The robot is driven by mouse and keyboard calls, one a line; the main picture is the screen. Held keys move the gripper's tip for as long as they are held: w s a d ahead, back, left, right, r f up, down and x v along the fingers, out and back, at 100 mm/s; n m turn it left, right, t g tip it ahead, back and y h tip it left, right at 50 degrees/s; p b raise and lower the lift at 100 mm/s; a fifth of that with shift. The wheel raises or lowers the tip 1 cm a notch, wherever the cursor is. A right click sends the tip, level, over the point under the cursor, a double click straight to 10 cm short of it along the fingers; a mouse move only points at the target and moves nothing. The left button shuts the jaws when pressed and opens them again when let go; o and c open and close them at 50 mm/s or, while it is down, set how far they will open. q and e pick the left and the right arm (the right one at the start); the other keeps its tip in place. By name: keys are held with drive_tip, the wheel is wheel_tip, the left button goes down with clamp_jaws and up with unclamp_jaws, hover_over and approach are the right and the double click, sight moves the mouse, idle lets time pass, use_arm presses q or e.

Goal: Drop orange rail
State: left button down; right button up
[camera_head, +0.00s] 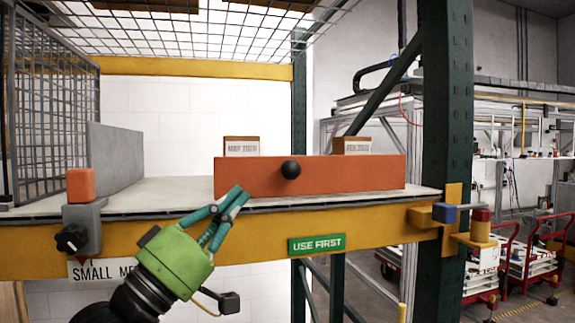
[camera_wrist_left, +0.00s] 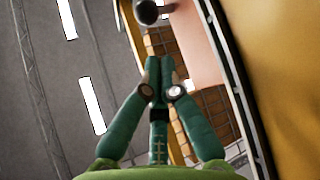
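The orange rail (camera_head: 345,174) stands upright along the front of the shelf, a long flat board with a round black knob (camera_head: 290,169) on its face. My left gripper (camera_head: 240,193), green with teal fingers, is in front of the rail's lower left part, left of and below the knob. Its fingertips are together in the left wrist view (camera_wrist_left: 159,64), with nothing between them. The dark knob (camera_wrist_left: 147,12) shows beyond the fingertips there, apart from them. My right gripper is not in view.
Two small labelled boxes (camera_head: 241,146) (camera_head: 351,145) show behind the rail on the pale shelf (camera_head: 165,196). A grey panel (camera_head: 115,157) stands at left. An orange block (camera_head: 80,184) on a grey bracket with a black knob is at the shelf's left front. A green upright (camera_head: 446,130) stands at right.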

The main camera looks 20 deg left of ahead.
sight(272, 161)
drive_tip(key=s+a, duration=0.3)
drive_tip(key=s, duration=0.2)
use_arm(q)
drive_tip(key=p+x, duration=0.1)
drive_tip(key=x, duration=0.1)
drive_tip(key=p+x, duration=0.2)
drive_tip(key=shift+r, duration=0.5)
drive_tip(key=p+x, duration=0.3)
drive_tip(key=x, duration=0.1)
drive_tip(key=shift+f, duration=0.1)
drive_tip(key=shift+w+d, duration=0.2)
drive_tip(key=shift+w, duration=0.15)
drive_tip(key=shift+w+d+r+p, duration=0.1)
drive_tip(key=shift+w+r+p, duration=0.1)
drive_tip(key=shift+p, duration=0.1)
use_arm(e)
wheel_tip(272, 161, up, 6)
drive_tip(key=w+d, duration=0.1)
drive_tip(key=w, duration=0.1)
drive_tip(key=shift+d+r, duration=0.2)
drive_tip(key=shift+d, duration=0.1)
